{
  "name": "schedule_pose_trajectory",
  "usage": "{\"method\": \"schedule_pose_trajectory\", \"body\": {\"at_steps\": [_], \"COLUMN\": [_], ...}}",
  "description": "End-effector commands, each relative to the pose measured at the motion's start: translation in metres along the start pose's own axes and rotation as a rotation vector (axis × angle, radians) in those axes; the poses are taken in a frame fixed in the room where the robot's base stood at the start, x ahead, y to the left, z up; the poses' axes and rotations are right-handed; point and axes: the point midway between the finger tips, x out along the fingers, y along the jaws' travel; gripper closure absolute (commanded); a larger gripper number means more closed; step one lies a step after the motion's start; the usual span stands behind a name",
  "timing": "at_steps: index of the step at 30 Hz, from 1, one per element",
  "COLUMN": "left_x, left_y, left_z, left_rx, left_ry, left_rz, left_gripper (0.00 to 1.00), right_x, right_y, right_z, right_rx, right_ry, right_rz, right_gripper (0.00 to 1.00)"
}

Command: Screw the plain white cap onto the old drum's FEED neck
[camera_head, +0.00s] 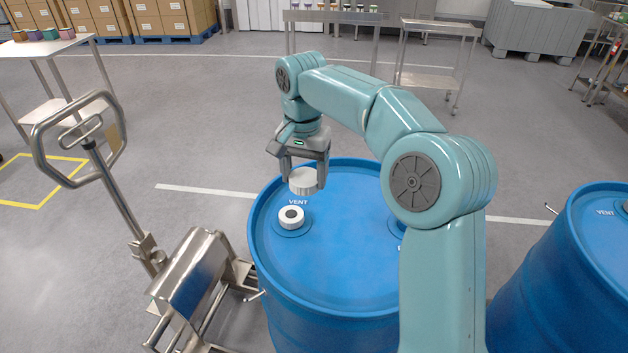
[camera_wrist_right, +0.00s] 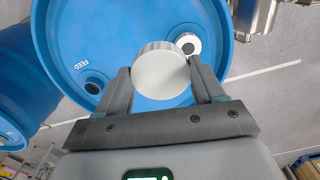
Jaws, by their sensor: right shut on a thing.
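My right gripper (camera_head: 304,172) is shut on the plain white cap (camera_head: 304,182), ribbed around its side. It holds the cap above the top of the blue drum (camera_head: 345,275), near the VENT label. The cap fills the middle of the wrist view (camera_wrist_right: 160,75), between the fingers of the right gripper (camera_wrist_right: 163,80). The VENT neck (camera_head: 291,217) carries a white ring with a dark centre. The FEED neck (camera_wrist_right: 94,86) shows in the wrist view as a dark opening, apart from the cap. My right arm covers most of it in the head view. My left gripper is out of view.
A second blue drum (camera_head: 580,275) stands at the right. A steel stand with a looped handle (camera_head: 120,190) is close on the left of the drum. Steel carts (camera_head: 435,50) and stacked boxes (camera_head: 140,18) are at the back. The floor behind the drum is clear.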

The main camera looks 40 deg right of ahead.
Motion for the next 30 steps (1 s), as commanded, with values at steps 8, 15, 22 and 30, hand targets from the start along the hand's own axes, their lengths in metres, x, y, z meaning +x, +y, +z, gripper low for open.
{"method": "schedule_pose_trajectory", "body": {"at_steps": [8,15,22,30], "left_x": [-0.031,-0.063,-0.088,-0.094], "left_y": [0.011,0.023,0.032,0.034], "left_z": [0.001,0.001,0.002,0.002], "left_rx": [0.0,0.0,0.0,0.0], "left_ry": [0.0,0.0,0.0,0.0], "left_rz": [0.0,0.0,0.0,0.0], "left_gripper": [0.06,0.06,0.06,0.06], "right_x": [0.027,0.063,0.094,0.105], "right_y": [0.028,0.105,0.198,0.24], "right_z": [-0.062,-0.113,-0.129,-0.13], "right_rx": [-0.053,0.049,0.23,0.31], "right_ry": [-0.004,-0.004,-0.002,0.001], "right_rz": [0.004,0.006,0.003,0.0], "right_gripper": [0.6,0.6,0.6,0.6]}}
